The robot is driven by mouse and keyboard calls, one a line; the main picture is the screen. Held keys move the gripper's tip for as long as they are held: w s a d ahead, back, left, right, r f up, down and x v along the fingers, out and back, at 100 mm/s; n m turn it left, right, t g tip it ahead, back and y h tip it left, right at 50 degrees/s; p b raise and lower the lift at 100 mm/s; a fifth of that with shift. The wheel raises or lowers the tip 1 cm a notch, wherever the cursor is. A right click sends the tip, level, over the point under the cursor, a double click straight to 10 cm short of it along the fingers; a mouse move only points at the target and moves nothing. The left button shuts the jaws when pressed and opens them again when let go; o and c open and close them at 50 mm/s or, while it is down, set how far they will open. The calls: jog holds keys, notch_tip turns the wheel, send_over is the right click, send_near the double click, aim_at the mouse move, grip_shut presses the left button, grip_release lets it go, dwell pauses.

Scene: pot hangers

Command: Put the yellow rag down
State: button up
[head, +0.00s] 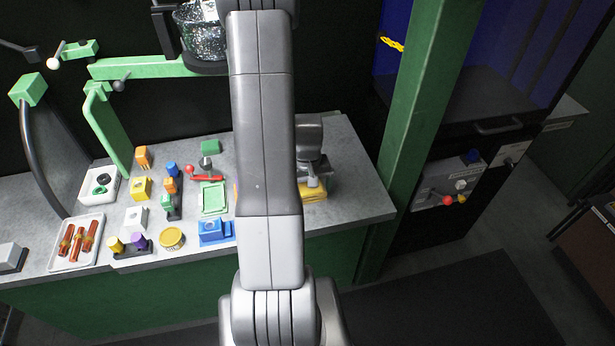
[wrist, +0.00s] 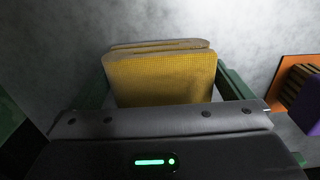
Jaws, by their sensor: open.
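The yellow rag (head: 314,194) is folded and lies on the grey counter (head: 350,203) toward its right end. In the wrist view the rag (wrist: 160,80) shows as a folded yellow block with a second layer behind it. My gripper (head: 313,182) is right above the rag, pointing down. In the wrist view the green fingers of my gripper (wrist: 163,72) stand apart on either side of the rag, with narrow gaps visible at the sides. The rag's lower part is hidden by the gripper body.
Several coloured parts, including a blue block (head: 215,231) and a green tray (head: 213,198), stand left of my arm. A white tray (head: 77,242) holds red-brown pieces. In the wrist view an orange item (wrist: 292,68) and purple item (wrist: 307,103) are close right. A green post (head: 412,130) rises at the counter's right.

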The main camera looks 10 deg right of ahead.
notch_tip(320, 180, up, 12)
jog(key=shift+b, duration=0.4)
dwell(0.5)
notch_tip(320, 180, down, 12)
jog(key=shift+f, duration=0.2)
jog(key=shift+r+p, duration=0.25)
jog(key=shift+p, duration=0.05)
jog(key=shift+r, duration=0.1)
dwell(0.4)
